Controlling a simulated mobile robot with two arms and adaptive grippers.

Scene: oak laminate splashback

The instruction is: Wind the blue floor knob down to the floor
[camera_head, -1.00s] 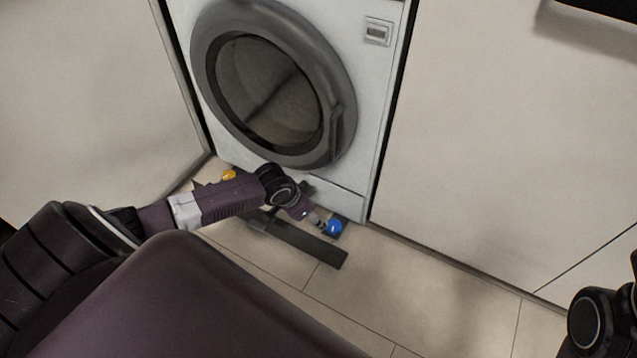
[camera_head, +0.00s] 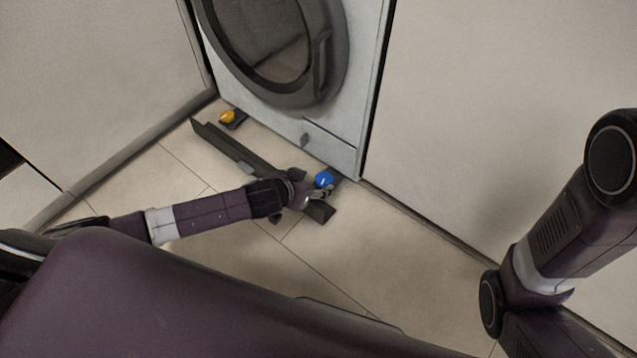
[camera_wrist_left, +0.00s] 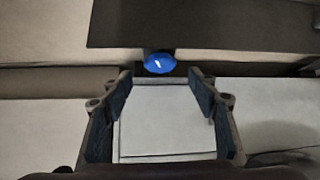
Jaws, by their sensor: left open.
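The blue floor knob (camera_head: 323,180) stands at the right front foot of the washing machine (camera_head: 345,80), just in front of its lower corner. My left gripper (camera_head: 318,195) is at the near side of the knob. In the left wrist view the blue knob (camera_wrist_left: 159,63) with a small white mark lies just beyond the fingertips, centred between them. My left gripper (camera_wrist_left: 160,85) is open there with nothing between its fingers. The foot below the knob is mostly hidden. My right arm shows at the right, but its gripper is out of view.
A yellow knob (camera_head: 227,116) sits at the machine's left front foot. A long dark strip (camera_head: 240,155) lies on the floor in front of the machine, partly under my left arm. A pale cabinet panel (camera_head: 470,110) stands close on the right. Floor tiles (camera_head: 390,260) in front are clear.

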